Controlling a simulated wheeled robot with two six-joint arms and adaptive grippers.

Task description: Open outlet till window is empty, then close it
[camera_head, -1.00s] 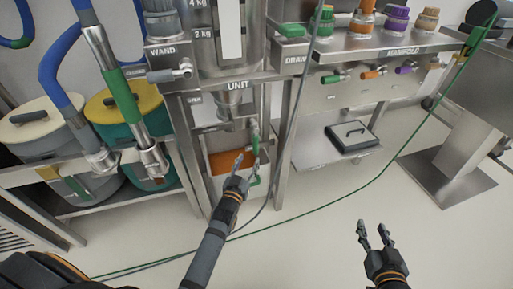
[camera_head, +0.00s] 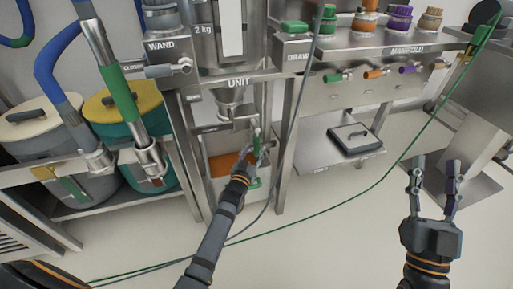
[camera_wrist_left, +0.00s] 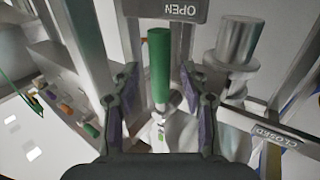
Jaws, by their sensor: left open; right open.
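The unit's tall, pale window (camera_head: 232,30) is at the top, beside a 2 kg mark; I cannot tell its fill level. The metal outlet funnel (camera_head: 232,97) is below the UNIT label. The green outlet handle (camera_head: 256,147) is at my left gripper (camera_head: 250,158). In the left wrist view the green handle (camera_wrist_left: 159,65) stands between the open fingers of my left gripper (camera_wrist_left: 158,95), near an OPEN sign (camera_wrist_left: 180,10); a CLOSED sign (camera_wrist_left: 275,137) is at right. Contact is unclear. My right gripper (camera_head: 434,170) is open and empty, above the floor.
An orange-brown bin (camera_head: 222,165) is beneath the outlet. A green and a grey cable cross the front. Lidded drums (camera_head: 128,125) stand on the left shelf. The manifold (camera_head: 405,50) with colored valves is at right. The floor at front is clear.

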